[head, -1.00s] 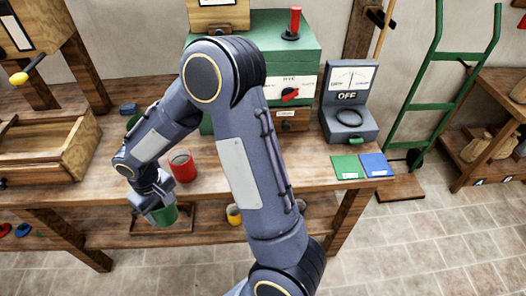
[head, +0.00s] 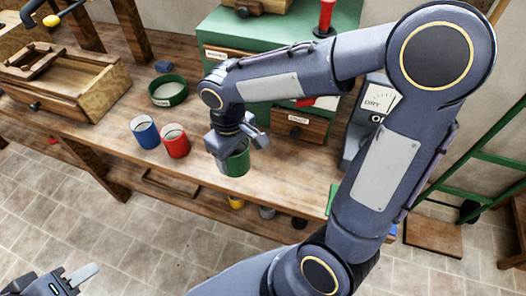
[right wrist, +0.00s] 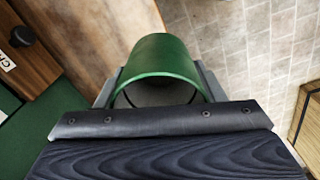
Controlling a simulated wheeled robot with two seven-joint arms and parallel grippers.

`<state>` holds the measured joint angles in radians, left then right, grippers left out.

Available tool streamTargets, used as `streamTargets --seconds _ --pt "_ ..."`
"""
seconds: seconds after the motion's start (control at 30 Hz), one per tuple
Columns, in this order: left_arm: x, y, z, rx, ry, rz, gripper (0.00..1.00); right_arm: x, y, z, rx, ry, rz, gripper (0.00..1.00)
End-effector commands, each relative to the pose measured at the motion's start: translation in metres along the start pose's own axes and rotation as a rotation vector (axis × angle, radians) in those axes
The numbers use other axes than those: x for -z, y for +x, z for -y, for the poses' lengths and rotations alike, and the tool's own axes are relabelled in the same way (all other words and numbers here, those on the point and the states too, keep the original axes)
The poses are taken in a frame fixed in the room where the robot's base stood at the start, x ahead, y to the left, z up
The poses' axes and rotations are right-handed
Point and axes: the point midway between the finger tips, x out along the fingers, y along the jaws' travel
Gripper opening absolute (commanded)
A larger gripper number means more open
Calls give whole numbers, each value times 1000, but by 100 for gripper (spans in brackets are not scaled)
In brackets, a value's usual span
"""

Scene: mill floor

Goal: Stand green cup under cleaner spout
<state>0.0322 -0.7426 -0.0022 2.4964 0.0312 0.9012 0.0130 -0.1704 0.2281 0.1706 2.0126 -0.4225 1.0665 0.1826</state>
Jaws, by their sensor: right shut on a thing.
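My right gripper (head: 238,148) is shut on the green cup (head: 236,164) and holds it about upright near the front edge of the bench, right of the red cup. In the right wrist view the green cup (right wrist: 163,62) sits between the fingers, with its rim partly hidden by the gripper body. The green cleaner (head: 235,28) stands on the bench behind my right arm; a drawer labelled CHAFF (head: 299,127) is at its lower front. I cannot make out its spout, as my arm covers much of its front. My left gripper (head: 66,281) is at the bottom left, away from the bench; its opening is unclear.
A blue cup (head: 145,133) and a red cup (head: 174,142) stand left of the held cup. A round green container (head: 168,92) is behind them. A wooden tray (head: 65,75) is at the left. A grey DRY meter (head: 379,100) is partly hidden by my arm.

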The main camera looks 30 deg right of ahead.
Motion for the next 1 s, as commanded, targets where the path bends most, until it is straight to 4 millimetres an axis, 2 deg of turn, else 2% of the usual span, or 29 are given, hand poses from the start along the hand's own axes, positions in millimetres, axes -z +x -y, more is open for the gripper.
streamTargets --seconds 0.03,0.2,0.3,0.4,0.7,0.83,1.0 --pt "2 -3 -1 0 0 0 36 1 5 -15 1 9 4 34" --pt "4 -7 -3 0 0 0 36 7 24 -56 1 7 4 34" --pt "3 -7 -3 0 0 0 36 8 46 -70 2 4 5 34" --pt "4 -7 -3 0 0 0 36 11 61 -82 1 2 3 34" --pt "4 -8 -4 0 0 0 36 14 84 -102 0 2 2 34" --pt "3 -7 -3 0 0 0 36 14 105 -100 1 0 3 34" --pt "3 -7 -3 0 0 0 36 14 113 -100 0 0 -1 34"
